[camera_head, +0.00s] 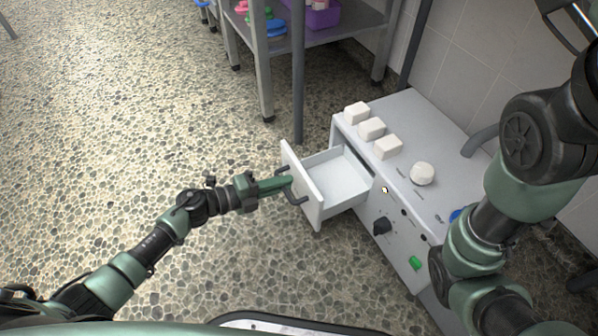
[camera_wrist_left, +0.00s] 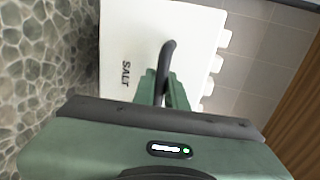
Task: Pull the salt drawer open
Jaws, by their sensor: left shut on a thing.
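The salt drawer (camera_head: 340,178) is a white drawer standing well out of the pale grey cabinet (camera_head: 440,130). Its inside looks empty. Its front carries a dark bar handle (camera_head: 301,200). In the left wrist view, the drawer front (camera_wrist_left: 130,40) reads "SALT", and the handle (camera_wrist_left: 166,58) passes between the green fingers. My left gripper (camera_head: 289,185) is shut on this handle, at the drawer's outer face. My right arm shows at the right of the head view, but its gripper is out of frame.
Several white items, including three blocks (camera_head: 371,129) and a round piece (camera_head: 423,173), sit on the cabinet top. A black dial (camera_head: 382,226) and green button (camera_head: 415,263) are on its front. A metal shelf (camera_head: 335,35) stands behind. The pebbled floor (camera_head: 130,120) at left is clear.

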